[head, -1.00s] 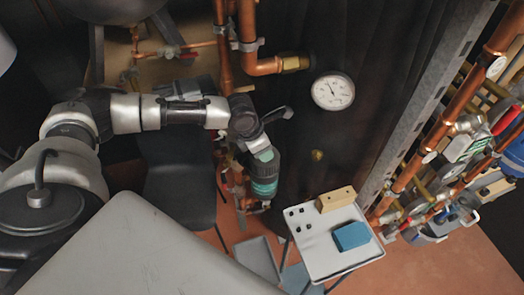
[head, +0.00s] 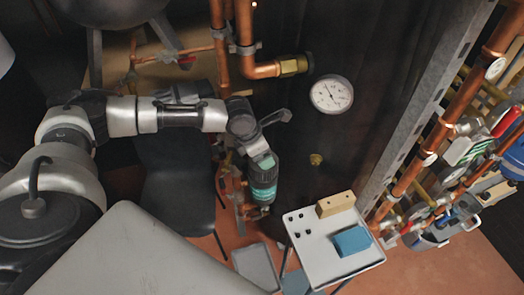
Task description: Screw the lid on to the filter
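My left arm reaches in from the left, and its end hangs down in front of the dark tank. A dark cylinder with a teal band (head: 264,181) hangs below the wrist; I cannot tell whether it is part of my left gripper or a held thing. The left fingertips are too small and hidden to make out. Copper pipework with small fittings (head: 240,197) is just left of and below this cylinder. I cannot clearly pick out the filter or the lid. My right gripper is not in view.
A white tray table (head: 304,255) stands at lower right with a wooden block (head: 335,204) and a blue block (head: 352,241). A round gauge (head: 331,94) is on the dark tank. A dark chair (head: 178,190) stands behind my arm. Copper pipes and valves (head: 455,128) fill the right side.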

